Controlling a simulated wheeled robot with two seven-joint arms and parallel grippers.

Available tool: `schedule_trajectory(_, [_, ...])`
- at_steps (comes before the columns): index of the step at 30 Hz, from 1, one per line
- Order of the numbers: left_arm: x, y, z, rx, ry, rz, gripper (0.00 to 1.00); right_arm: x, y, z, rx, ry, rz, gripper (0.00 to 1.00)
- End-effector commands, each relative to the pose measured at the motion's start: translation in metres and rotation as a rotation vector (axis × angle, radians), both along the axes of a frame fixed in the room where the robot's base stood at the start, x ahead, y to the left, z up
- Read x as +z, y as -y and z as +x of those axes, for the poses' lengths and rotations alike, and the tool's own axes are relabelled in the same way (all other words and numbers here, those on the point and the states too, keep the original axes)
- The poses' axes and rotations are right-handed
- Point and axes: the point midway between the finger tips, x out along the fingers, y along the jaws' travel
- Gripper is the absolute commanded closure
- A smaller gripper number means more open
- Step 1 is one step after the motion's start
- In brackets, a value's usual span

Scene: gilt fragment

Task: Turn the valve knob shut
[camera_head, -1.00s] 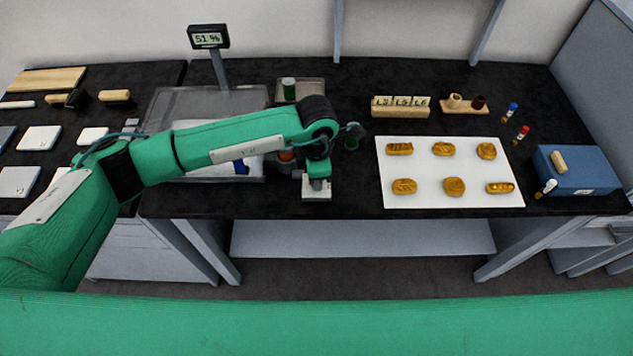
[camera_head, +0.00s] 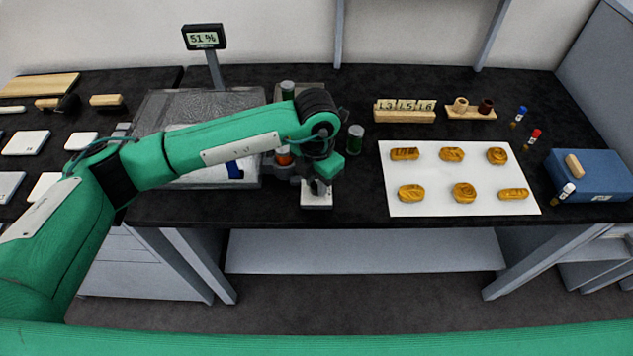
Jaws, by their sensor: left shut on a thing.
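My left gripper (camera_head: 319,184) points down at the bench's front edge, just right of the clear-lidded case, and is shut on the valve knob. The knob is small and dark, mostly hidden by the fingers and wrist. Below it is a small pale grey block (camera_head: 317,201) on the black bench top. A display on a post (camera_head: 204,37) reads 51 %. My right gripper is not in view.
A clear-lidded case (camera_head: 155,112) stands left, partly behind my arm. Green-topped jars (camera_head: 355,139) and an orange-topped one (camera_head: 284,156) are close to the wrist. A white sheet (camera_head: 449,207) with several gilt pieces lies right. Bare bench lies between.

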Motion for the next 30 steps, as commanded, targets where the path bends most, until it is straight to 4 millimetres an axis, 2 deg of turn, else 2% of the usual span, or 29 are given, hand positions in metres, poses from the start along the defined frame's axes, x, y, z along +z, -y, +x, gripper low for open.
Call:
schedule_trajectory(4, [0.0013,0.0001,0.001,0.013,0.003,-0.001,0.98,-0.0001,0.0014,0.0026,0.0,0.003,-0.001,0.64])
schedule_trajectory(14, [0.0016,0.0001,0.0011,0.014,0.003,-0.001,0.98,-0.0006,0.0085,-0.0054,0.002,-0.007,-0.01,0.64])
schedule_trajectory(15, [0.0016,0.0001,0.0011,0.014,0.003,-0.001,0.69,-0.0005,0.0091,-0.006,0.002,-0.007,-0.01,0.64])
schedule_trajectory(18, [0.0013,0.0001,0.0009,0.013,0.002,-0.001,0.53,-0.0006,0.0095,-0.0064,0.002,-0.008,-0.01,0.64])
schedule_trajectory(26, [0.001,0.0001,0.0005,0.012,0.001,-0.001,0.53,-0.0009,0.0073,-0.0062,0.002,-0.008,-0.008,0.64])
schedule_trajectory(30, [0.0096,0.0004,0.0006,0.011,0.001,-0.001,0.53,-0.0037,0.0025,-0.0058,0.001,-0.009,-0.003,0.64])
